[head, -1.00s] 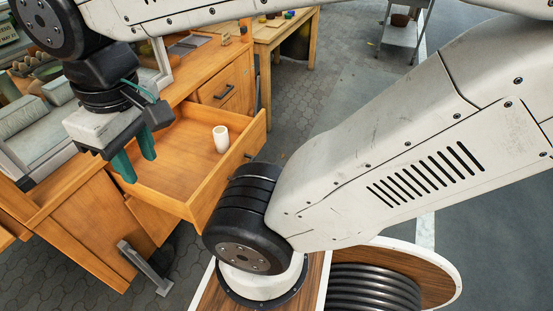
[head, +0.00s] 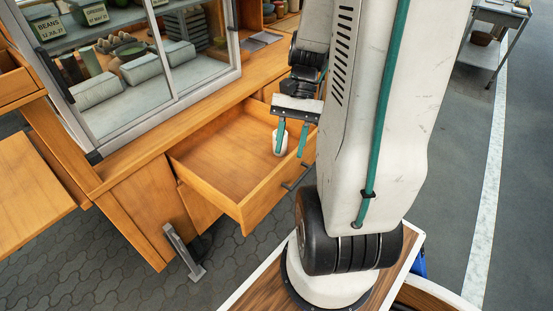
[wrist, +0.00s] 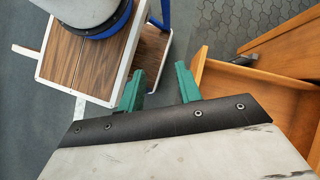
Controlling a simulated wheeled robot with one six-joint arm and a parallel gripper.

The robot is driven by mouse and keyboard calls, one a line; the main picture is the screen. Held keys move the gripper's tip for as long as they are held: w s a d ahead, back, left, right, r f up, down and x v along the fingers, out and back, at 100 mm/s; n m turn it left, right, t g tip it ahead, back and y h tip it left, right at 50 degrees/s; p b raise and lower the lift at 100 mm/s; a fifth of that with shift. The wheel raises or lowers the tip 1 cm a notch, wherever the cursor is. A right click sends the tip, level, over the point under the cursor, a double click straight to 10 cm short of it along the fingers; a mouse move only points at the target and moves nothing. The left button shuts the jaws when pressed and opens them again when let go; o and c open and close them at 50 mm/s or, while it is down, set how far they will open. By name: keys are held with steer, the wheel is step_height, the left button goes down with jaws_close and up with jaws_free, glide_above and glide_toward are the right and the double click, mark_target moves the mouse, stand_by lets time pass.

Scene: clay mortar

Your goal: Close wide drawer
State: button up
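The wide drawer (head: 240,205) is a wooden drawer pulled open from the cabinet under the counter. A dark handle (head: 297,177) is on its front panel. A white cup (head: 280,145) stands inside toward the right end, partly behind a finger. My gripper (head: 290,153) has green fingers spread apart with nothing between them. In the head view it overlaps the drawer's right end. In the wrist view the fingers (wrist: 158,80) point past the outer side of the drawer (wrist: 235,85), the right finger nearest it. I cannot tell whether they touch it.
A glass display case (head: 150,50) stands on the wooden counter (head: 125,160). Another open wooden drawer (head: 18,85) is at far left. Paved floor (head: 100,265) lies in front of the cabinet.

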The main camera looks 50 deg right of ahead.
steer(key=s+d+f+m+t+y, duration=0.1)
steer(key=d+f+m+t+y, duration=0.2)
steer(key=d+f+m+y, duration=0.35)
steer(key=m+t+h, duration=0.5)
steer(key=m+t, duration=1.1)
steer(key=m, duration=1.4)
glide_toward(303, 178)
steer(key=x, duration=1)
steer(key=shift+w+a, duration=0.2)
steer(key=shift+w, duration=0.05)
jaws_close()
